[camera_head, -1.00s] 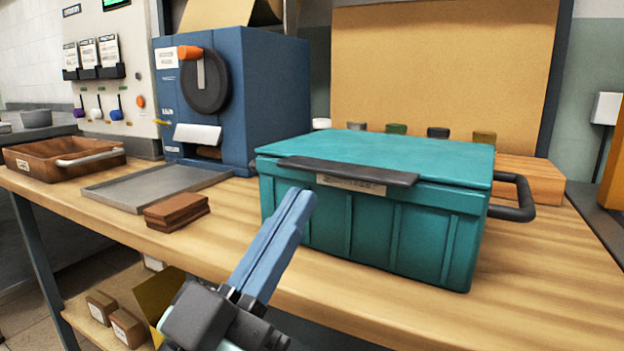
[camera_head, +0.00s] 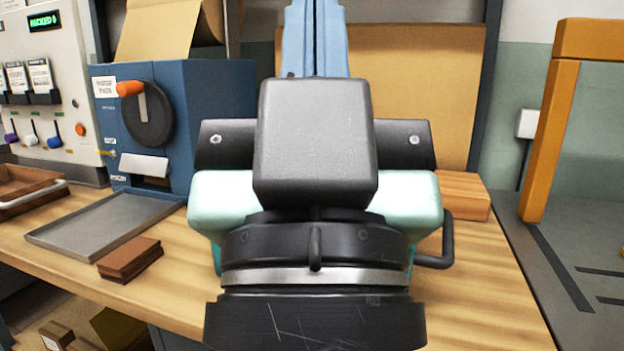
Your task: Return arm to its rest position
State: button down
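My gripper (camera_head: 315,38) fills the middle of the head view, raised close to the camera. Its two light blue fingers point up at the top of the picture and lie side by side with only a thin dark line between them. Nothing shows between them.
A wooden workbench (camera_head: 480,300) runs across the view. On it are a grey metal tray (camera_head: 100,228), a stack of brown pieces (camera_head: 130,260), a brown bin (camera_head: 25,192) and a blue machine (camera_head: 225,95). An orange frame (camera_head: 548,140) stands at right.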

notch_tip(320, 180, up, 38)
jog(key=p, duration=3.7)
jog(key=shift+a, duration=0.1)
